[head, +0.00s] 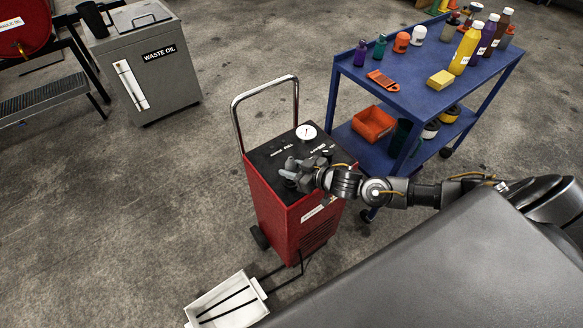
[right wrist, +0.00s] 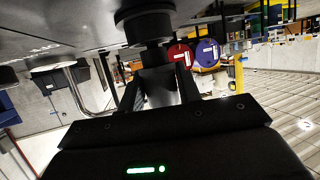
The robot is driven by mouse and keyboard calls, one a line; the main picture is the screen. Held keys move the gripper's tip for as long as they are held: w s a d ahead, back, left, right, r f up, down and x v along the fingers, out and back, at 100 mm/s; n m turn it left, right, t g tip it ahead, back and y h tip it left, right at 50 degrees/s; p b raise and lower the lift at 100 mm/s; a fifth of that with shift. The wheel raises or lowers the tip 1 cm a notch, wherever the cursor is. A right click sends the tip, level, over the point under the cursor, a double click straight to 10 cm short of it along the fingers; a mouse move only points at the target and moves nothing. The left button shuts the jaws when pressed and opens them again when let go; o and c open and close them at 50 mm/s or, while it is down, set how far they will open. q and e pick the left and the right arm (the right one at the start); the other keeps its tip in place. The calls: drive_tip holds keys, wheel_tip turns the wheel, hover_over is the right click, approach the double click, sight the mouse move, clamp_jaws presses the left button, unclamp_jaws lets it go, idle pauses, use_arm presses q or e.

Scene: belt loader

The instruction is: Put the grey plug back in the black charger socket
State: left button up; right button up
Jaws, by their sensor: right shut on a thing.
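The red charger cart (head: 287,205) stands upright with a black top panel carrying a round white gauge (head: 306,132). My right gripper (head: 296,173) is over the front of that panel, shut on the grey plug. In the right wrist view, the plug (right wrist: 158,58) sits between the fingers, mostly hidden and dark. A round black socket (right wrist: 145,22) shows just beyond it, in line with the plug. Plug and socket look touching or very close; I cannot tell how deep the plug sits. My left gripper is not in view.
A blue tool trolley (head: 425,98) with bottles and an orange bin (head: 373,123) stands close behind my right forearm. The cart's chrome handle (head: 237,118) rises behind the panel. A grey waste oil cabinet (head: 150,75) is at the back left. A white tray (head: 228,301) lies on the floor.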

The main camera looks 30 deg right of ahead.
drive_tip(key=shift+f+b, duration=0.55)
drive_tip(key=shift+f, duration=0.7)
drive_tip(key=shift+r, duration=0.1)
drive_tip(key=o, duration=1.3)
drive_tip(key=shift+c, duration=0.2)
drive_tip(key=b+v, duration=0.1)
drive_tip(key=v, duration=1)
drive_tip(key=shift+w, duration=0.1)
